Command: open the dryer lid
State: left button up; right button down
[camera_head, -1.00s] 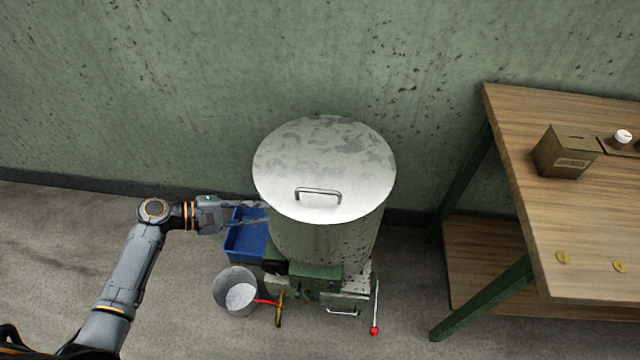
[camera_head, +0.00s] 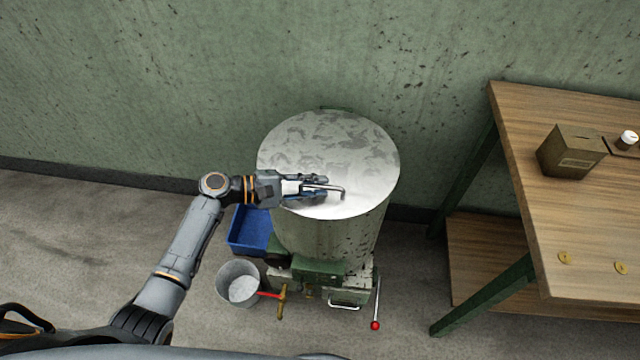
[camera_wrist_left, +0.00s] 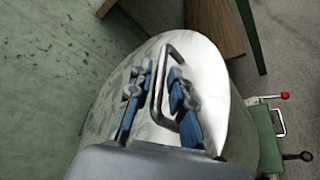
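The dryer lid (camera_head: 330,143) is a round, mottled silver disc lying flat and closed on top of the dryer drum (camera_head: 330,238). A bent metal bar handle (camera_head: 340,190) stands near its front edge. My left gripper (camera_head: 314,190) is over the lid at the handle, coming from the left. In the left wrist view the two fingers (camera_wrist_left: 158,98) are spread apart, with the lid handle (camera_wrist_left: 160,85) between them and a gap visible on each side. The lid (camera_wrist_left: 208,85) fills the middle of that view. My right gripper is not in view.
A blue bin (camera_head: 249,230) and a metal bucket (camera_head: 238,284) stand on the floor left of the dryer. A red-knobbed lever (camera_head: 376,324) sticks out at its front right. A wooden table (camera_head: 590,215) with a box (camera_head: 570,150) stands at the right. The wall is close behind.

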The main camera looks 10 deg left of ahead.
pick_arm(q)
jog(key=shift+w+d+f, duration=0.15)
jog(key=shift+w+d, duration=0.05)
jog(key=shift+d, duration=0.4)
grip_shut()
